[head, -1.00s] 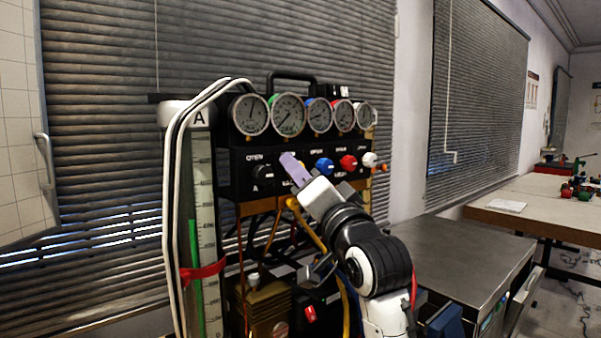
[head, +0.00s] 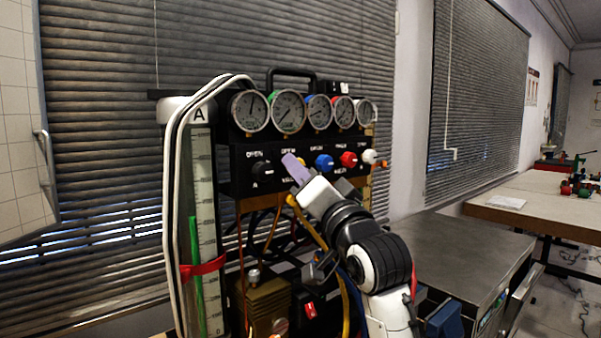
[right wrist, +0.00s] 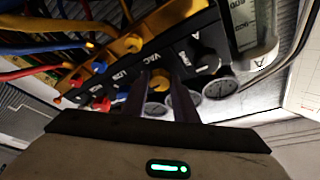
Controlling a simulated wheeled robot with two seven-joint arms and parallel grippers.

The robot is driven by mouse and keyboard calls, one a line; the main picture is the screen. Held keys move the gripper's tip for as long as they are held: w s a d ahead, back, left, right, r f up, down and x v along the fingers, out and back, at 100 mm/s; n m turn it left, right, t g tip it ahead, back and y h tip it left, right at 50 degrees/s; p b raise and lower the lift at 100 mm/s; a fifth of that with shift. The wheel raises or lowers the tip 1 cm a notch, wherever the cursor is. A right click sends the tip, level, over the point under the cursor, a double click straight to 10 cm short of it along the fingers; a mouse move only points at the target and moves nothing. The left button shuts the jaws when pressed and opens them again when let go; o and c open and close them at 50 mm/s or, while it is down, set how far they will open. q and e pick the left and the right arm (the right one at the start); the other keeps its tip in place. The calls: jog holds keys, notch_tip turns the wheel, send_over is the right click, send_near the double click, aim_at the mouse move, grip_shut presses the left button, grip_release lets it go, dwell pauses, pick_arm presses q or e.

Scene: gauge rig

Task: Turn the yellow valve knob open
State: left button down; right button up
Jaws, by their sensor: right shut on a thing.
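The yellow valve knob shows in the right wrist view (right wrist: 158,82), between the two dark fingers of my right gripper (right wrist: 160,88). The fingers stand on either side of the knob and are shut on it. In the head view my right gripper (head: 291,163), with a purple finger, reaches the black panel (head: 238,172) between the black knob (head: 263,169) and the blue knob (head: 324,163). There it hides the yellow knob, so its turn angle cannot be read. My left gripper is not in view.
Several round gauges (head: 249,111) sit above the knobs. Red (head: 348,160) and white (head: 370,157) knobs stand to the right. A clear column (head: 204,240) with white hoses is at left. Cables hang below the panel. A grey cabinet (head: 455,255) stands at right.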

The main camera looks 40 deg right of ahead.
jog(key=shift+d+n+g+y+p, duration=0.2)
jog(key=shift+n+y+p, duration=0.55)
jog(key=shift+n+y, duration=2.2)
jog(key=shift+d+n+g+y+p, duration=0.2)
jog(key=shift+n+y+p, duration=0.65)
jog(key=shift+n, duration=4.2)
jog(key=shift+d+n+g+y+p, duration=0.2)
jog(key=shift+n+y+p, duration=0.5)
jog(key=shift+n+y, duration=2.25)
jog(key=shift+n+h, duration=1.05)
jog(key=shift+n, duration=0.2)
jog(key=o, duration=1.1)
jog(key=shift+w, duration=0.1)
jog(key=shift+c, duration=0.2)
jog(key=shift+f, duration=0.1)
